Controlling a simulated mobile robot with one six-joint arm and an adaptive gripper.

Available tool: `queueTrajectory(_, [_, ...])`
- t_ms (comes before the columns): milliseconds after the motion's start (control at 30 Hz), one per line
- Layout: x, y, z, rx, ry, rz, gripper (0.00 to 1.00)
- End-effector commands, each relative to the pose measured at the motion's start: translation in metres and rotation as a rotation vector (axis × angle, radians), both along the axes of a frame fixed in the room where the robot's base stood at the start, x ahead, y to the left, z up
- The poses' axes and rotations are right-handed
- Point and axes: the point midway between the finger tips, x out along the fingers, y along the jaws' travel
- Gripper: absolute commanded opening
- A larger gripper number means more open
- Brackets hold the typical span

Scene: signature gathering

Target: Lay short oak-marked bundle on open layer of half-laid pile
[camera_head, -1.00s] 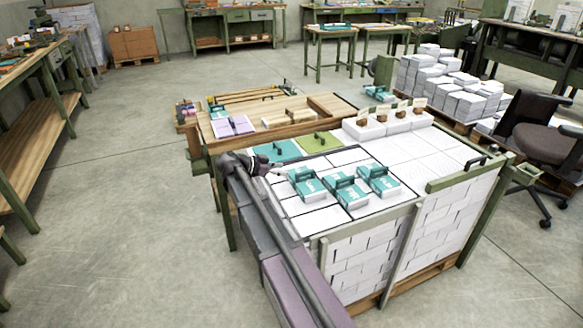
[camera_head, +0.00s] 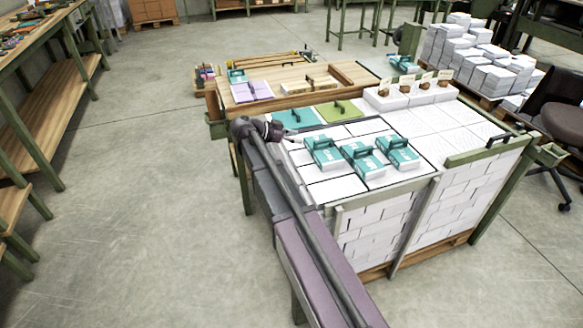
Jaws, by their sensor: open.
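The half-laid pile (camera_head: 400,215) is a tall block of white stacked bundles in a green-framed crate. Its top has a front-left area of white blocks with dark gaps (camera_head: 337,188). Three teal-and-white bundles with dark handles lie there: left (camera_head: 322,152), middle (camera_head: 362,160) and right (camera_head: 400,153). No oak mark is readable on them, so I cannot tell which is the short oak-marked one. My gripper (camera_head: 293,138) is small in view, open and seemingly empty, just left of the left bundle. Its fingertips are hard to make out.
A teal board (camera_head: 294,118) and a green board (camera_head: 339,109) with handles lie behind the pile's front area. White blocks with brown-based cards (camera_head: 410,93) stand at the back. A wooden table (camera_head: 300,84) holds a lilac bundle (camera_head: 252,90). Floor at left is clear.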

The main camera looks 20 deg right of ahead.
Motion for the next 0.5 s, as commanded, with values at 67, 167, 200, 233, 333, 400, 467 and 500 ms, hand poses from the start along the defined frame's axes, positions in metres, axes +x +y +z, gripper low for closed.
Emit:
queueTrajectory(67, [-0.008, -0.001, -0.004, 0.024, 0.031, 0.011, 0.57])
queueTrajectory(167, [-0.022, -0.001, -0.013, 0.075, 0.099, 0.041, 0.57])
queueTrajectory(200, [-0.029, 0.0, -0.018, 0.103, 0.135, 0.059, 0.57])
queueTrajectory(233, [-0.035, 0.0, -0.022, 0.128, 0.165, 0.074, 0.57])
queueTrajectory(333, [-0.057, 0.004, -0.037, 0.219, 0.279, 0.143, 0.57])
queueTrajectory(400, [-0.075, 0.007, -0.048, 0.292, 0.365, 0.205, 0.57])
queueTrajectory(467, [-0.09, 0.011, -0.058, 0.357, 0.437, 0.267, 0.57])
queueTrajectory(500, [-0.1, 0.015, -0.063, 0.4, 0.483, 0.311, 0.57])
